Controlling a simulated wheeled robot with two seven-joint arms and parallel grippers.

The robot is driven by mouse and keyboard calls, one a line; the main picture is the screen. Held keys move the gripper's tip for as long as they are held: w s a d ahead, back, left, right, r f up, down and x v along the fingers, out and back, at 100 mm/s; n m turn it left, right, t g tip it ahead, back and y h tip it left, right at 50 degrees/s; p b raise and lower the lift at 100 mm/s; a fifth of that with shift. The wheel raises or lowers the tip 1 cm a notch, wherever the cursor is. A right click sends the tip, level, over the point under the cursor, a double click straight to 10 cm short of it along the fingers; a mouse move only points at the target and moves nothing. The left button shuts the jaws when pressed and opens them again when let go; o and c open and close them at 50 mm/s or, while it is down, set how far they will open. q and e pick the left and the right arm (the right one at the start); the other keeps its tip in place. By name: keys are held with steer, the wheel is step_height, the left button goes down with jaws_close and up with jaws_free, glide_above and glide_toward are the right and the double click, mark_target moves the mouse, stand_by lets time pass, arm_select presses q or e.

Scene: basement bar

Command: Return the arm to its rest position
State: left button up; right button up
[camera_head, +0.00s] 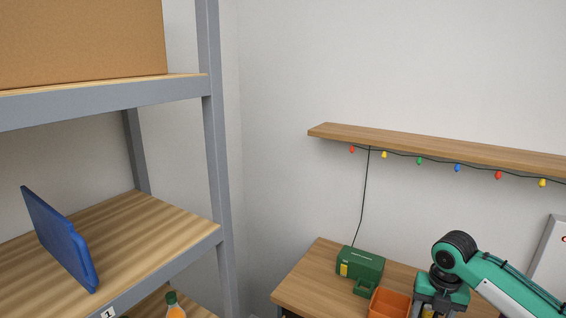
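My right arm comes in from the right edge, and its teal and black gripper (436,306) hangs down at the bottom of the head view over the wooden table (310,286). Its fingertips are near the bottom edge of the picture, and I cannot tell whether it is open or shut. Something small and yellow shows by the fingers, too small to make out. My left gripper is not in view.
A green case (361,268) and an orange bin (390,304) are left of my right gripper. A shelf rack at left holds a blue panel-like object (62,240) and a cardboard box (80,42). A wall shelf (430,147) with coloured lights is above the table.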

steer(key=s+a+f+m+t+y, duration=0.2)
steer(key=s+a+f+m, duration=0.9)
steer(key=s+a+f, duration=0.3)
steer(key=s+d+f+m+t+h, duration=0.1)
steer(key=s+d+m+h, duration=0.1)
steer(key=s+m, duration=1.5)
step_height(320, 180, down, 33)
steer(key=g, duration=0.1)
steer(key=s+d+f, duration=0.1)
steer(key=s+f, duration=0.8)
steer(key=s+d+f+g, duration=0.1)
steer(key=s+d+f, duration=0.1)
steer(key=s+f, duration=0.6)
steer(key=shift+s+d+f+m, duration=0.3)
steer(key=shift+s+f, duration=0.1)
steer(key=shift+s, duration=0.7)
